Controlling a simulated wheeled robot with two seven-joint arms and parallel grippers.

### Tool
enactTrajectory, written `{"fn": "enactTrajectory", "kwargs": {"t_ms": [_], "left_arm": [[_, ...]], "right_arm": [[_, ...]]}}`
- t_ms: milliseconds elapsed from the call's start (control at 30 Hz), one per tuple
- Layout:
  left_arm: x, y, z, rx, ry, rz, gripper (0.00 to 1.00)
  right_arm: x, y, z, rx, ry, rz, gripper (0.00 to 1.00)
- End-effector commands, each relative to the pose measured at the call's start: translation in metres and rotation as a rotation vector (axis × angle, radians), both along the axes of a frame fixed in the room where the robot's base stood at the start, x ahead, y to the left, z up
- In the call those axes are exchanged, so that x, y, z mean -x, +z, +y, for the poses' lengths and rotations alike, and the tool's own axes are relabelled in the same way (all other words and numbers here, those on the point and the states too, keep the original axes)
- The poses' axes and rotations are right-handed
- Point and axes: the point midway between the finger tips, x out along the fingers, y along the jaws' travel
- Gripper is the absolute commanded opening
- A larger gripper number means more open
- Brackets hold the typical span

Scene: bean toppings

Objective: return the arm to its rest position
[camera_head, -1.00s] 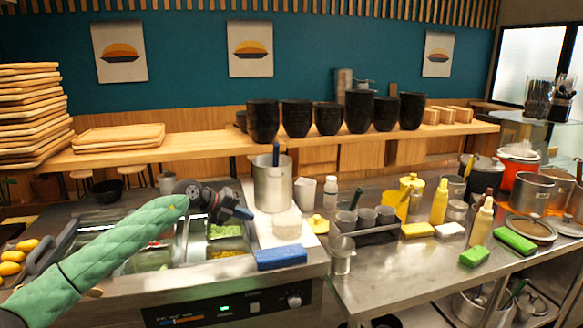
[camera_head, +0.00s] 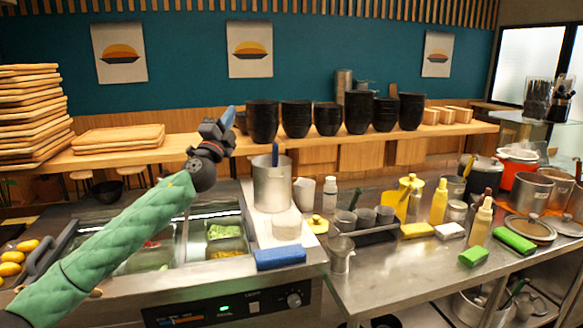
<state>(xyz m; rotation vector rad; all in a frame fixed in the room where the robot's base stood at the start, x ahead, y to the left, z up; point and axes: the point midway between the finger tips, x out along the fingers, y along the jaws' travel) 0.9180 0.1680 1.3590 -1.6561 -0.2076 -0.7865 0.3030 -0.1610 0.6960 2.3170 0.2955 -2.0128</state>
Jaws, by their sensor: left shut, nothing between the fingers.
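My left arm comes in from the lower left in a green quilted sleeve and reaches up over the topping counter. Its dark left gripper (camera_head: 229,118) is raised above the food wells, tips pointing up and to the right, in front of the wooden shelf. The jaws are shut with nothing between them. The wells (camera_head: 224,231) below hold green and yellow toppings, partly hidden by my arm. My right gripper is not in view.
A steel pot (camera_head: 272,186) with a blue-handled utensil stands right of the gripper. Black bowl stacks (camera_head: 262,122) line the shelf behind. A blue sponge (camera_head: 281,257) lies at the counter's front edge. Bottles and pots crowd the steel table (camera_head: 400,279).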

Motion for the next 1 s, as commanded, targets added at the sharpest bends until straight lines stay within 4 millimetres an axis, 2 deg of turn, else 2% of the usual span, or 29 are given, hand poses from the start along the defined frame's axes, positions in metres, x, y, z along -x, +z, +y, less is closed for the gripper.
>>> {"fn": "enactTrajectory", "kwargs": {"t_ms": [67, 167, 267, 400, 567, 800, 1000], "left_arm": [[0.010, 0.005, 0.008, 0.111, 0.052, 0.028, 0.00], [0.022, -0.001, 0.020, 0.251, 0.121, 0.096, 0.00], [0.035, -0.024, 0.031, 0.383, 0.186, 0.201, 0.00], [0.058, -0.079, 0.039, 0.544, 0.269, 0.404, 0.00], [0.090, -0.150, 0.039, 0.666, 0.334, 0.641, 0.00], [0.147, -0.248, 0.030, 0.778, 0.382, 0.955, 0.00], [0.198, -0.317, 0.020, 0.849, 0.393, 1.171, 0.00]], "right_arm": [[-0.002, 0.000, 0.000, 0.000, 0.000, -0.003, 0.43], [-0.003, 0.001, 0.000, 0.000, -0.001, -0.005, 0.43], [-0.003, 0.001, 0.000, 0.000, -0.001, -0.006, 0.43], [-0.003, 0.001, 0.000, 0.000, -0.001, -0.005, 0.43], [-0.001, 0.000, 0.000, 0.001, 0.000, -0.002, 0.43], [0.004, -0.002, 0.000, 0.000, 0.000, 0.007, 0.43], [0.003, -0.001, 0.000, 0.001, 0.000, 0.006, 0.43]]}}
